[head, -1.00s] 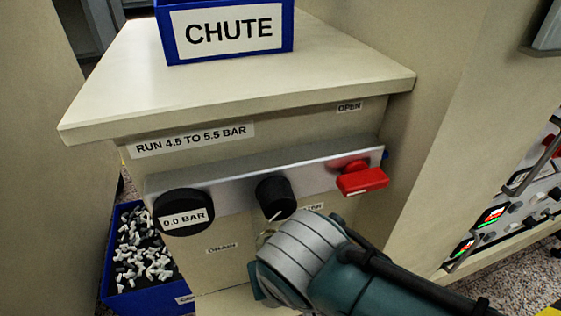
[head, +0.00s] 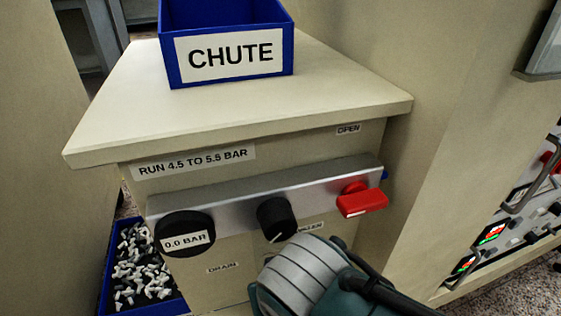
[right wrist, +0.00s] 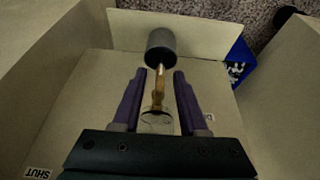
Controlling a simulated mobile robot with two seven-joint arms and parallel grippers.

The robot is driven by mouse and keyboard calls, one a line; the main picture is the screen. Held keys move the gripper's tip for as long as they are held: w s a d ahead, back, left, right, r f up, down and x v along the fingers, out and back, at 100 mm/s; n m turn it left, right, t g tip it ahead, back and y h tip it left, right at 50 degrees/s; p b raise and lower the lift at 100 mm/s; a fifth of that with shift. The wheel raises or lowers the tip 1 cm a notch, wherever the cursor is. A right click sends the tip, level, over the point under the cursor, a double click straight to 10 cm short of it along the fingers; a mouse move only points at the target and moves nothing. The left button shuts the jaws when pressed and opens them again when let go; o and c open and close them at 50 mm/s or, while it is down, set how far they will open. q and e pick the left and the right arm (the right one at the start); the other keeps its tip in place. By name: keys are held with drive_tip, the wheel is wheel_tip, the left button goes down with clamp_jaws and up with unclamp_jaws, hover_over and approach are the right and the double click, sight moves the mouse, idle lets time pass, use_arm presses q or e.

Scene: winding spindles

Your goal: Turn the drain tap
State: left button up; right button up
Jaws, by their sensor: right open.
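In the right wrist view a brass stem (right wrist: 159,84) stands between the fingers, with a clear rounded part (right wrist: 157,122) nearer the camera and a dark grey cylinder (right wrist: 161,46) beyond. The brass part is probably the drain tap. My right gripper (right wrist: 160,74) is open, one finger on each side of the stem; I see gaps and no clear contact. In the head view my right wrist hides the tap and the fingers. A DRAIN label (head: 223,267) shows on the cabinet front, left of my wrist. My left gripper is not in view.
Above my wrist a metal bar carries a gauge reading 0.0 BAR (head: 185,235), a black knob (head: 277,219) and a red handle (head: 362,202). A blue CHUTE box (head: 168,62) stands on the cabinet top. A blue bin (head: 107,262) of white pieces is lower left.

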drive_tip(key=p+v, duration=0.7)
drive_tip(key=v, duration=0.2)
drive_tip(key=shift+r, duration=0.2)
drive_tip(key=s+d+r+m+p, duration=0.1)
drive_tip(key=s+d+r+p, duration=0.45)
drive_tip(key=r+p, duration=0.65)
drive_tip(key=s+d+r+h+p, duration=0.1)
drive_tip(key=s+d+r+p, duration=0.45)
drive_tip(key=r, duration=1.15)
drive_tip(key=s+d+r+m+p, duration=0.1)
drive_tip(key=s+d+r+p, duration=0.2)
drive_tip(key=d+r+p, duration=0.75)
drive_tip(key=a+r+p, duration=0.1)
drive_tip(key=r+p, duration=1.8)
drive_tip(key=r, duration=0.1)
drive_tip(key=a+r+p, duration=0.2)
drive_tip(key=r+p, duration=1.8)
drive_tip(key=shift+w+a+g, duration=0.25)
drive_tip(key=shift+a+g, duration=0.05)
drive_tip(key=shift+g, duration=0.1)
